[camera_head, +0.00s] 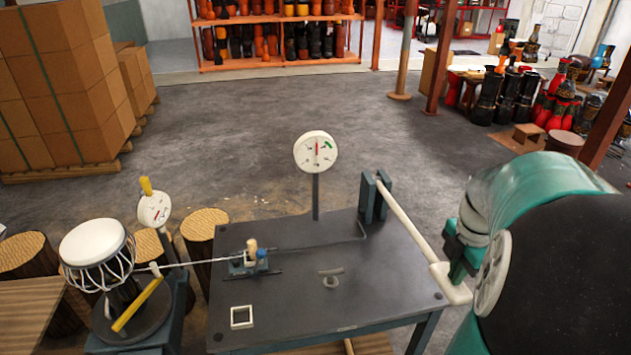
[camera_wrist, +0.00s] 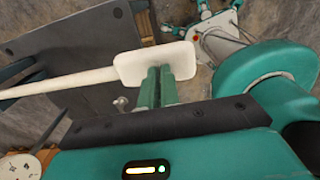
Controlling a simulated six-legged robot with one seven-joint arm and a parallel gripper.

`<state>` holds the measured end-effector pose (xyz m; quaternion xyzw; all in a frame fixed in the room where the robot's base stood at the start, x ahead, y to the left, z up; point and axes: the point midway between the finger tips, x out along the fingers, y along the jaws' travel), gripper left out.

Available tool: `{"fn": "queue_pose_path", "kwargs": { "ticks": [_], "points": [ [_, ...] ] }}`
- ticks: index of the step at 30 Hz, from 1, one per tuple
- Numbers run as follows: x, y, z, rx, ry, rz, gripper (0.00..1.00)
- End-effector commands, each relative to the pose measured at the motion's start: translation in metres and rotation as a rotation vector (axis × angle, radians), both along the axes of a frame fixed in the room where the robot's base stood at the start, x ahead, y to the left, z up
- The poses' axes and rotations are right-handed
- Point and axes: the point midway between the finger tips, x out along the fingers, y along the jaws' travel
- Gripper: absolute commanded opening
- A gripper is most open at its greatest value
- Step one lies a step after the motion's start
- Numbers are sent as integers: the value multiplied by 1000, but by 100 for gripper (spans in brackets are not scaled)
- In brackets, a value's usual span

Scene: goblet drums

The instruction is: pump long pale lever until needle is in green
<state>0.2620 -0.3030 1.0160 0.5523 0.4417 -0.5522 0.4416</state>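The long pale lever (camera_head: 405,223) runs from a dark blue pivot bracket on the table to a thick white handle (camera_head: 451,283) past the table's right edge. The handle shows in the wrist view (camera_wrist: 130,67), with the shaft running left. My gripper (camera_wrist: 160,72) has its two green fingers close together, overlapping the handle's near face; the handle is not seen between them. Contact is hard to judge. In the head view my gripper (camera_head: 459,268) is at the handle. The white gauge (camera_head: 316,151) on a post has a red needle pointing about straight up, left of the green mark at upper right.
The dark table (camera_head: 305,300) holds a small clamp device (camera_head: 252,258) with a cord running left to a goblet drum (camera_head: 98,255). A second, smaller gauge (camera_head: 154,208) stands beside that drum. Log stools (camera_head: 203,235) are behind. The floor beyond the table is open.

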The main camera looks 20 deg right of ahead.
Motion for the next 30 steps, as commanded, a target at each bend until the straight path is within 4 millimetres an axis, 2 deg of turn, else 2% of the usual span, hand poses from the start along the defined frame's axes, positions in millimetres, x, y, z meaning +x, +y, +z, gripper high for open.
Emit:
{"fn": "queue_pose_path", "kwargs": {
  "ticks": [30],
  "points": [
    [5, 0, -112, 3, 4, 0, 0]
  ]
}}
